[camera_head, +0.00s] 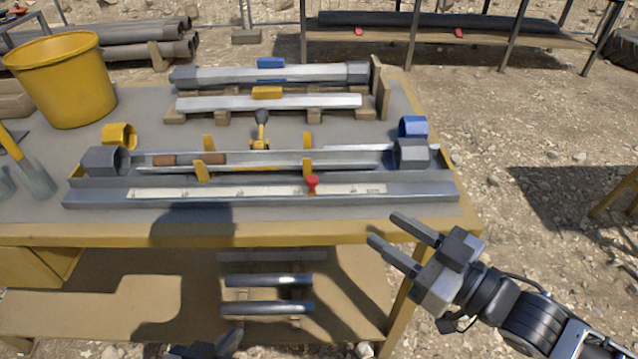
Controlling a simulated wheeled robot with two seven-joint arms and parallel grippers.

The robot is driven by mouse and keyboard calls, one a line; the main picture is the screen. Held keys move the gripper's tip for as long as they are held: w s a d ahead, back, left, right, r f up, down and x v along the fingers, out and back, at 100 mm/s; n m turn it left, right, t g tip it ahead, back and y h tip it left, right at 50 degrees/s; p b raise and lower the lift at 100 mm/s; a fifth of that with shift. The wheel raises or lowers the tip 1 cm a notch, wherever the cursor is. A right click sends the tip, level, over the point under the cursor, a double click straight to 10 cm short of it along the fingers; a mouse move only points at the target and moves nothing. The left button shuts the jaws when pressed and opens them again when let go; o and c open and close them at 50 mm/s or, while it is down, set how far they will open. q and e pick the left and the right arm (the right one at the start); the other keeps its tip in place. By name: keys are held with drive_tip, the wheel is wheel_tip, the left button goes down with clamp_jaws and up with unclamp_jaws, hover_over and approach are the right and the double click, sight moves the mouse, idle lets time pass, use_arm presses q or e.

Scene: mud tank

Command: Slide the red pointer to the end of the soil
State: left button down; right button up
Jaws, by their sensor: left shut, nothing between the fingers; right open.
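The red pointer (312,184) stands on the pale ruler scale (250,192) along the front of the rack, right of the scale's middle. The brown soil (190,159) lies in the open long tube (270,158) behind the scale, towards its left end. The pointer is well to the right of the soil's right end. My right gripper (387,229) is open and empty, just off the table's front right corner, to the right of and nearer than the pointer. My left gripper (215,345) shows only in part at the bottom edge, shut and away from the rack.
Yellow uprights (308,166) stand by the tube close to the pointer. A yellow bucket (65,82) and a trowel (34,175) are at the left. Two more tubes lie on supports behind. A bare strip of table (300,225) runs in front of the scale.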

sight(313, 183)
drive_tip(key=x, duration=1.5)
drive_tip(key=shift+f, duration=0.1)
drive_tip(key=shift+a, duration=0.1)
clamp_jaws()
